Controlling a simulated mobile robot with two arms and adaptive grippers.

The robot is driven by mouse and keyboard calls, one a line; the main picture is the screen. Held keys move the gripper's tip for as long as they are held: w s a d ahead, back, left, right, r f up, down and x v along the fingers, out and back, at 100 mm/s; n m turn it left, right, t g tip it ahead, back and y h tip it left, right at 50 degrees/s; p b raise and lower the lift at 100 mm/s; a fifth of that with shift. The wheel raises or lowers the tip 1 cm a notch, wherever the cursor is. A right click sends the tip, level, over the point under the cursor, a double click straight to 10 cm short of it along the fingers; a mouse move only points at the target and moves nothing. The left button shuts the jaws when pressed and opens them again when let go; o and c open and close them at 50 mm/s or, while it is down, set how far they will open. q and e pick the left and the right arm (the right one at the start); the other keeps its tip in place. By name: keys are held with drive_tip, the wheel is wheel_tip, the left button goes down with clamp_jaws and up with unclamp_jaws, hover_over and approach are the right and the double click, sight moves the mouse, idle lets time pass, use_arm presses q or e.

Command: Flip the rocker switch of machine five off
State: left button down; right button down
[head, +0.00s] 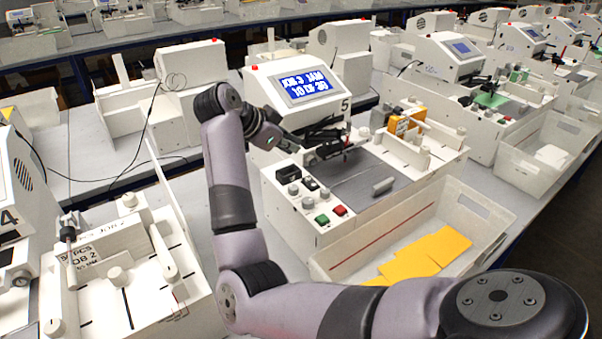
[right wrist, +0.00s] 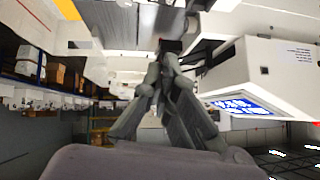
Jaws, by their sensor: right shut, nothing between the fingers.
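Machine five (head: 310,88) is the white plotter in the middle of the head view, marked 5, with a lit blue screen. Its front panel has several grey knobs, a small dark switch (head: 310,183) that looks like the rocker, a green button (head: 322,220) and a red button (head: 340,211). I cannot make out which way the rocker is tipped. My right gripper (head: 328,137) is over the machine, below the screen and near the pen carriage, above and behind the panel. Its fingers are shut and empty; they meet in the right wrist view (right wrist: 168,60). My left gripper is out of view.
The pen carriage with a red pen (head: 346,150) stands close by the fingers. A clear bin (head: 480,225) with yellow sheets (head: 425,258) is in front of the machine. Machine four (head: 15,190) is at left. More plotters line the benches behind and at right.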

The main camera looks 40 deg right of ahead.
drive_tip(key=shift+a+f, duration=0.2)
drive_tip(key=shift+a, duration=0.15)
drive_tip(key=p, duration=0.3)
hover_over(308, 182)
drive_tip(key=f, duration=0.6)
drive_tip(key=shift+s+f, duration=0.3)
drive_tip(key=shift+s, duration=0.1)
drive_tip(key=f, duration=0.3)
drive_tip(key=shift+w+f+p, duration=0.25)
drive_tip(key=shift+w+p, duration=0.05)
drive_tip(key=shift+p, duration=0.05)
drive_tip(key=shift+f, duration=0.45)
